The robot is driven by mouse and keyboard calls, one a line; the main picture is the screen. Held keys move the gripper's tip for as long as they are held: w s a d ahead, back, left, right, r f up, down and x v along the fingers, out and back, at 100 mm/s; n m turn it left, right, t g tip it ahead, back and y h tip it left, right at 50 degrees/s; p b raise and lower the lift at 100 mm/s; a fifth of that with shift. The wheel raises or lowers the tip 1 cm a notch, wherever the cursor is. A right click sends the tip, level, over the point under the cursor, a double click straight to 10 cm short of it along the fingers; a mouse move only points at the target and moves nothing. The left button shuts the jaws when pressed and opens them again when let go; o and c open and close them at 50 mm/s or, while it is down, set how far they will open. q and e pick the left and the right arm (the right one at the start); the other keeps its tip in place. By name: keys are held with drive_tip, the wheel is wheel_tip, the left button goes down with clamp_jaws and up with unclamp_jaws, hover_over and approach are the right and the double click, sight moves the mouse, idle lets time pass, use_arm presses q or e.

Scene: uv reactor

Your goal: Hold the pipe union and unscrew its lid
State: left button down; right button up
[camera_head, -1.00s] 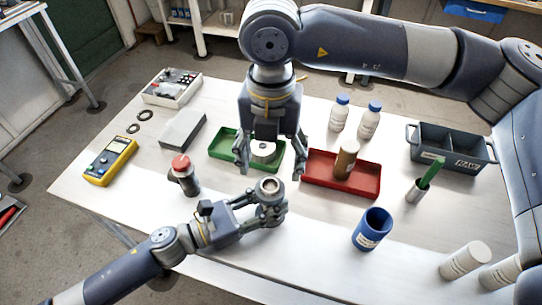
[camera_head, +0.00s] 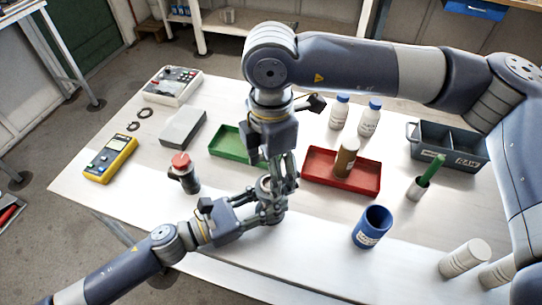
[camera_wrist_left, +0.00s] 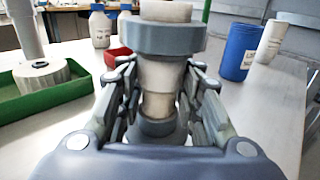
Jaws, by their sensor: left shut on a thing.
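My left gripper (camera_head: 270,210) is shut on the pipe union (camera_head: 264,188), holding it upright near the table's front middle. In the left wrist view, the pale body of the pipe union (camera_wrist_left: 162,76) stands between the fingers of the left gripper (camera_wrist_left: 160,92). Its wide grey lid (camera_wrist_left: 163,39) sits above the fingertips, with a pale piece on top. My right gripper (camera_head: 279,180) points down over the union, its fingers close around or beside its upper part. Overlapping fingers hide whether they touch it.
A green tray (camera_head: 222,145) lies behind to the left and a red tray (camera_head: 325,178) with a brown bottle (camera_head: 346,158) to the right. A red-topped button (camera_head: 183,170) stands left of the union. A blue cup (camera_head: 372,228) stands right. The front middle table is clear.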

drive_tip(key=shift+f, duration=2.1)
drive_tip(key=shift+c, duration=0.6)
